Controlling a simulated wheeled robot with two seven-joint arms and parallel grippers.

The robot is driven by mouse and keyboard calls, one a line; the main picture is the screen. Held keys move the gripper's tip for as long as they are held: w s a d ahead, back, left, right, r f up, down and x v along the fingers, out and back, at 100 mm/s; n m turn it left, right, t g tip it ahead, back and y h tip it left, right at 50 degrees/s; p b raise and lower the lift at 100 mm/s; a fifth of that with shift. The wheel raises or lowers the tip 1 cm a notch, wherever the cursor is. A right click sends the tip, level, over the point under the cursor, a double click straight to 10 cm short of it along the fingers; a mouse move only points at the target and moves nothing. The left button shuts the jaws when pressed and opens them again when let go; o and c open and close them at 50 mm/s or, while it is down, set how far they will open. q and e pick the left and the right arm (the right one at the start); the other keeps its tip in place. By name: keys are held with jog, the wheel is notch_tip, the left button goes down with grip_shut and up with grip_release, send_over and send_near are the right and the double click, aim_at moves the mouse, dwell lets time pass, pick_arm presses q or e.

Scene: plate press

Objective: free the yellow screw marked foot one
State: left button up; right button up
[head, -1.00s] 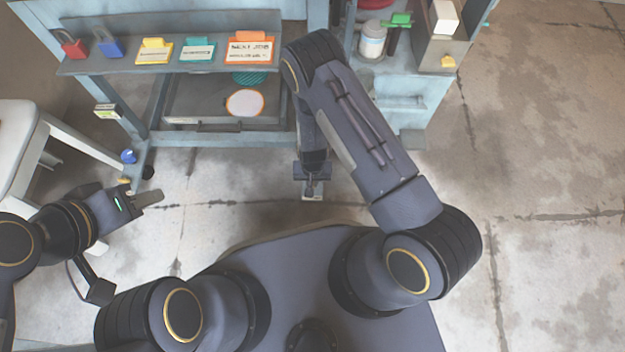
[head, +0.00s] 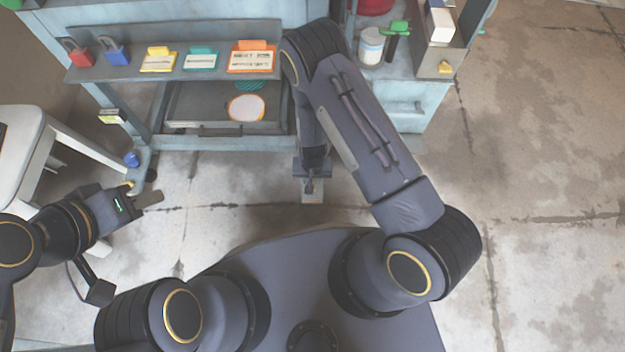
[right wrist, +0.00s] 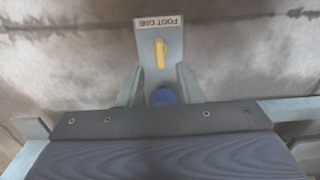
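A foot plate labelled FOOT ONE, its text upside down, shows in the right wrist view (right wrist: 147,38). The yellow screw (right wrist: 160,53) stands on this plate below the label, with a blue round part (right wrist: 162,97) behind it. In the head view my right gripper (head: 311,186) points down over a pale plate (head: 312,197) in front of the bench. It hides the screw there, and its opening cannot be made out. My left gripper (head: 150,198) is at the left, above the floor, seen side-on, away from the plate.
The blue-grey bench (head: 225,141) carries red (head: 80,52) and blue (head: 117,52) padlocks, several tags and a white jar (head: 371,46). Another foot with a yellow part (head: 128,184) stands near my left gripper. A white table (head: 22,130) is at left. Floor at right is clear.

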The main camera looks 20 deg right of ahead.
notch_tip(320, 180, up, 3)
jog(key=shift+f+p, duration=0.1)
jog(key=shift+p, duration=0.25)
dwell(0.3)
